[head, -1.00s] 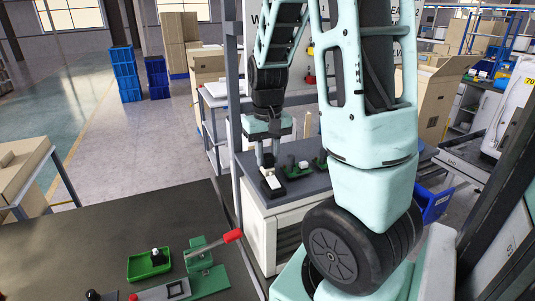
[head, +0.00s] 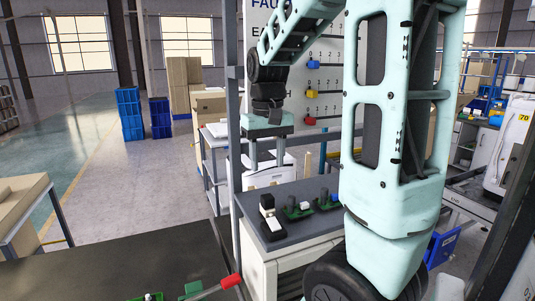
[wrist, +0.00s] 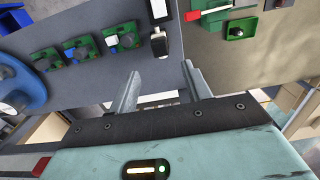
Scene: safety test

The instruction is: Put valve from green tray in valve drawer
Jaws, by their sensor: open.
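The green tray (wrist: 241,28) lies on the dark tabletop at the upper right of the wrist view, with a small dark-topped valve (wrist: 236,31) in it. In the head view only the tray's top edge (head: 148,297) shows at the bottom border. My gripper (head: 267,168) is open and empty, pointing down above the grey bench, behind and above a black-and-white device. Its two fingers (wrist: 160,82) show apart in the wrist view, away from the tray. A pale cabinet front (head: 300,262) shows under the bench; I cannot tell which part is the valve drawer.
The black-and-white device (head: 270,220) stands on the grey bench (head: 300,232), beside green switch boards (head: 298,209). A red-handled lever (head: 231,281) stands near the tray. A vertical grey post (head: 233,130) rises between the dark table (head: 110,265) and the bench.

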